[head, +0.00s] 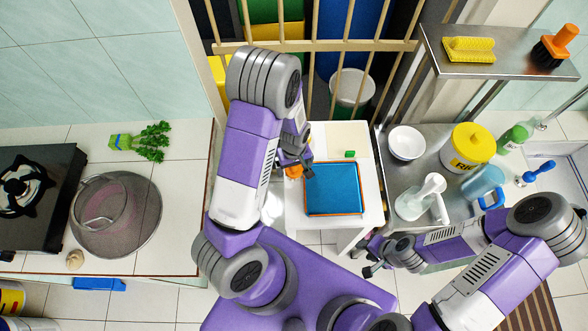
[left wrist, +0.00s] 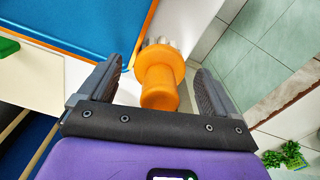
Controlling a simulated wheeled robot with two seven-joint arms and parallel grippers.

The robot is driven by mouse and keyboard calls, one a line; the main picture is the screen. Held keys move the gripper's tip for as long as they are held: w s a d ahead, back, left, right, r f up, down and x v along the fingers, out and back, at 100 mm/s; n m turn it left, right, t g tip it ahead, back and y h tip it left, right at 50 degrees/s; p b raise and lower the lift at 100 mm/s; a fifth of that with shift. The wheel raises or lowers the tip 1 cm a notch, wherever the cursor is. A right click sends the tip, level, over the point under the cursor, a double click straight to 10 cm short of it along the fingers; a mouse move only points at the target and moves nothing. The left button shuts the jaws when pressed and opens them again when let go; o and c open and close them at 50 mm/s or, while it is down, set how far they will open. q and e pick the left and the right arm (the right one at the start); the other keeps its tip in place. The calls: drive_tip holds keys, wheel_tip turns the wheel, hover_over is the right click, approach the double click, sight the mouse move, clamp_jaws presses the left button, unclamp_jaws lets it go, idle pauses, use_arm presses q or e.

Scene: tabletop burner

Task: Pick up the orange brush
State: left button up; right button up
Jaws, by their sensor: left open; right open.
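An orange brush (left wrist: 160,80) with a knob-like handle and pale bristles at its far end shows in the left wrist view. It lies between the two spread fingers of my left gripper, with a visible gap to each. In the head view the brush (head: 293,172) is a small orange patch beside the blue board, mostly hidden by my left gripper (head: 299,166), which is open. My right gripper (head: 369,257) is open and empty near the front of the metal counter, far from this brush.
A blue board with an orange rim (head: 335,188) lies on the white table, near a green block (head: 350,154). A pan (head: 115,215) stands at left.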

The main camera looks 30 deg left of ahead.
use_arm(q)
drive_tip(key=shift+c, duration=0.4)
drive_tip(key=c, duration=1.1)
drive_tip(key=shift+r, duration=0.1)
wheel_tip(320, 180, up, 10)
drive_tip(key=shift+f+p, duration=0.1)
drive_tip(key=shift+p, duration=1.05)
